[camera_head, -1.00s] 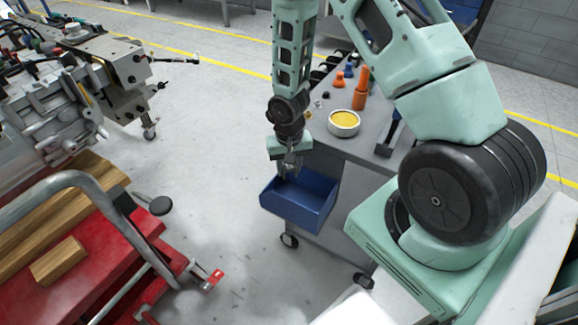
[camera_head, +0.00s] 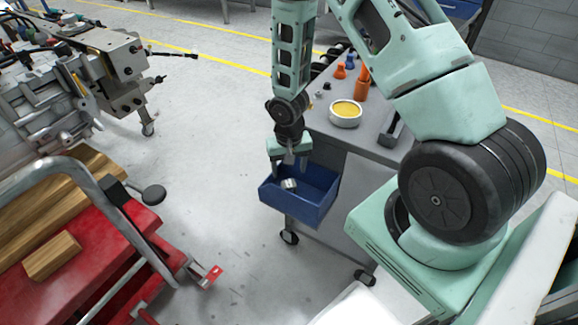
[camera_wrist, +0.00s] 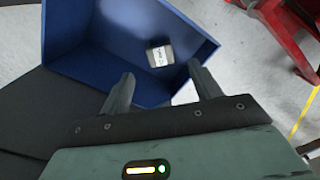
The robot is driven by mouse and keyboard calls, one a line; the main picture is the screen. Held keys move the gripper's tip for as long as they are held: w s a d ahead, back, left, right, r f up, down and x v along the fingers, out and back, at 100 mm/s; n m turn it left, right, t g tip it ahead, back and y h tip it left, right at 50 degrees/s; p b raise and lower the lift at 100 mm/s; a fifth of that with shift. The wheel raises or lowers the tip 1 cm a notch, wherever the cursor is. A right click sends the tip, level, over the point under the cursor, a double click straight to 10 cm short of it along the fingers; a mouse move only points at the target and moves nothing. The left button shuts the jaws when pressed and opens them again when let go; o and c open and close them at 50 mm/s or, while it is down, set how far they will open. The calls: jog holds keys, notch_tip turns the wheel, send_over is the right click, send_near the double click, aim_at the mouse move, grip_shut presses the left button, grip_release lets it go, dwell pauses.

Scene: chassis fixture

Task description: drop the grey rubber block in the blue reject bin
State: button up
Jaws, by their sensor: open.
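The blue reject bin (camera_head: 312,212) hangs on the near side of the grey cart; its open top also shows in the wrist view (camera_wrist: 195,22). The small grey rubber block (camera_head: 289,184) shows below my gripper's fingers, within the bin's outline. In the wrist view the block (camera_wrist: 159,55) has a pale marked face and lies beyond the fingertips, apart from them, against the blue inside of the bin. Whether it is resting or still falling I cannot tell. My gripper (camera_head: 289,160) is open and empty above the bin, its fingers (camera_wrist: 162,82) spread apart.
The grey cart (camera_head: 352,140) carries a white bowl with yellow contents (camera_head: 345,113), orange bottles (camera_head: 361,84) and a dark tool (camera_head: 393,128). A red cart (camera_head: 95,265) with wooden blocks (camera_head: 52,256) stands at left. Clear floor lies between the carts.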

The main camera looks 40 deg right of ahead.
notch_tip(320, 180, up, 18)
jog(key=p, duration=0.2)
jog(key=shift+f, duration=0.25)
dwell(0.9)
